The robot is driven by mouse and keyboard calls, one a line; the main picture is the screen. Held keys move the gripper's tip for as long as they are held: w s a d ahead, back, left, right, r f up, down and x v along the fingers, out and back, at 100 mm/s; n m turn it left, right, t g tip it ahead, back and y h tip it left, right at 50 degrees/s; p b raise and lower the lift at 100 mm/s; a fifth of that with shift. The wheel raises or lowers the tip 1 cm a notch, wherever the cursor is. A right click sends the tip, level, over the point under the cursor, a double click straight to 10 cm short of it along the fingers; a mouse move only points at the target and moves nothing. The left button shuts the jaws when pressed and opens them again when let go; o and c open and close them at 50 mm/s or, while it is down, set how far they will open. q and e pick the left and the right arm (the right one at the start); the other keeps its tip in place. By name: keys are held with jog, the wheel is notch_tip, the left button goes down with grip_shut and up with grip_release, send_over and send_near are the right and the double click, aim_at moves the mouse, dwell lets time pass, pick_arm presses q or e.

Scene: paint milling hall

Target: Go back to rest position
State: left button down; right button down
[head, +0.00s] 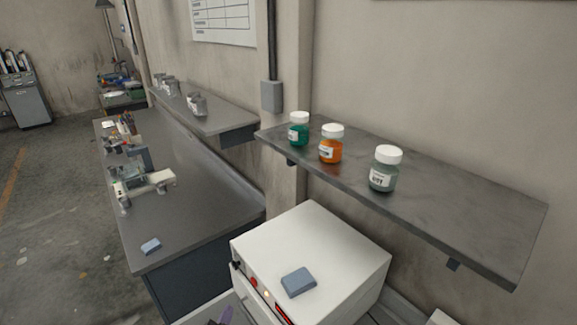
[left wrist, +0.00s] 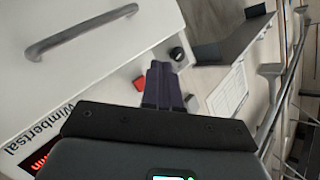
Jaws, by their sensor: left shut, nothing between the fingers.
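My left gripper (left wrist: 161,68) shows in the left wrist view with its two dark purple fingers together and nothing between them. It is in front of the white machine (left wrist: 100,75), near a red button (left wrist: 139,83) and a black knob (left wrist: 177,53); I cannot tell if it touches. In the head view only a small purple part of the left gripper (head: 224,317) shows at the bottom edge, by the machine's front. My right gripper is in neither view.
A blue-grey block (head: 298,282) lies on the white machine (head: 325,250). Jars with green (head: 298,134), orange (head: 331,149) and grey-green (head: 383,178) contents stand on a wall shelf (head: 460,220). A grey bench (head: 205,210) with tools stands left. The floor further left is open.

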pick_arm(q)
jog(key=s+n+g+p, duration=0.1)
jog(key=s+g+p, duration=0.35)
jog(key=s, duration=1.35)
jog(key=s+r+n+g+p, duration=0.1)
jog(key=s+r+n+g, duration=0.1)
jog(key=s+r, duration=0.3)
jog(key=s+a+r+n+g+p, duration=0.1)
jog(key=s+r+g, duration=0.4)
jog(key=s, duration=0.7)
jog(key=shift+s+r+n+y+p, duration=0.35)
jog(key=shift+r+n+p, duration=0.25)
jog(key=shift+n, duration=0.4)
jog(key=shift+g, duration=0.25)
